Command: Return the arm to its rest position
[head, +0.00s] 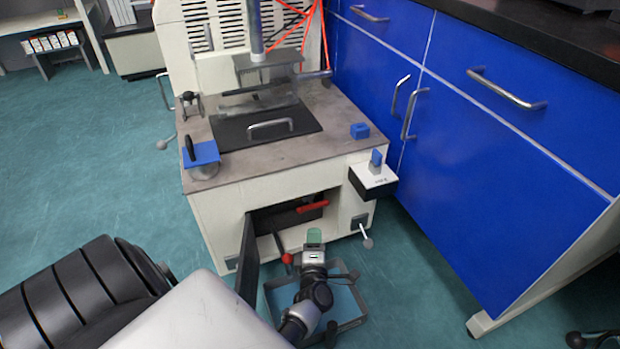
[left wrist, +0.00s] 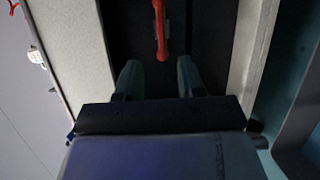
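My left gripper (head: 314,236) is in front of the rheometer's lower opening, above the floor. In the left wrist view its two greenish fingers (left wrist: 160,76) stand apart with nothing held between them. Beyond them is a red handle (left wrist: 160,28), which also shows inside the dark lower opening in the head view (head: 313,207). The fingers look apart from the handle. The rheometer (head: 230,215) is a cream machine with a grey top. Its black lower door (head: 248,262) stands open on the left of the opening. My right gripper is not in view.
A shallow grey-rimmed tray (head: 355,322) is on the floor below my left gripper. A red-knobbed lever (head: 287,258) is close to its left, and another lever (head: 366,240) juts out at right. Blue cabinets (head: 480,170) stand at right. Open floor (head: 90,170) lies at left.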

